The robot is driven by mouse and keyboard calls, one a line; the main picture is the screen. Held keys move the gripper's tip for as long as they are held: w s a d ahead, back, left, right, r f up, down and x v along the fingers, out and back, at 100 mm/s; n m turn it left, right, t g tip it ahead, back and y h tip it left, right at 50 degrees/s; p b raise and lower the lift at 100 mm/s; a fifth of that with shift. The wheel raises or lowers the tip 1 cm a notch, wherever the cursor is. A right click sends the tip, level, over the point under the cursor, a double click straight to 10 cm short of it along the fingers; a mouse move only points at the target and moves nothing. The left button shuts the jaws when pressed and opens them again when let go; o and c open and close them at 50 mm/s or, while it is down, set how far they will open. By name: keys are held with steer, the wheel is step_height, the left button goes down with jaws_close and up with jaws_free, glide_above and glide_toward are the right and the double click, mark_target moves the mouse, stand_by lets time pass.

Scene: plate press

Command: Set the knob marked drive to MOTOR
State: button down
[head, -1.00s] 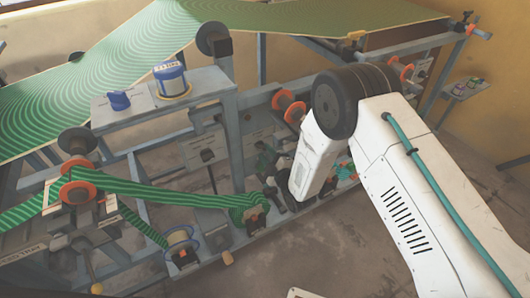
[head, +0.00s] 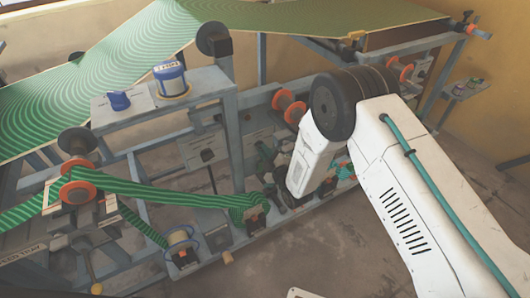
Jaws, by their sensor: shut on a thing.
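My white arm (head: 400,180) reaches in from the right, and its end link (head: 312,160) comes down in front of the machine's lower front rail. That link hides my gripper and whatever lies right behind it. I cannot make out the fingertips. No knob that I can read as drive shows, nor any MOTOR mark. A blue knob (head: 119,101) sits on the raised grey box, well to the left of my arm, with nothing touching it. Any lettering beside it is too small to read.
A blue-banded canister (head: 171,79) stands on the same box. A green striped band (head: 150,193) runs over orange-flanged rollers (head: 77,185) to a lower roller. A green patterned sheet (head: 110,62) slopes across the top. Bare floor (head: 330,255) is free at the front.

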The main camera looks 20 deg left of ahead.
steer(key=m, duration=2.3)
steer(key=shift+f, duration=0.1)
steer(key=shift+m, duration=0.3)
stand_by(0.3)
steer(key=c, duration=1.5)
jaws_free()
steer(key=shift+o, duration=0.2)
steer(key=v, duration=0.8)
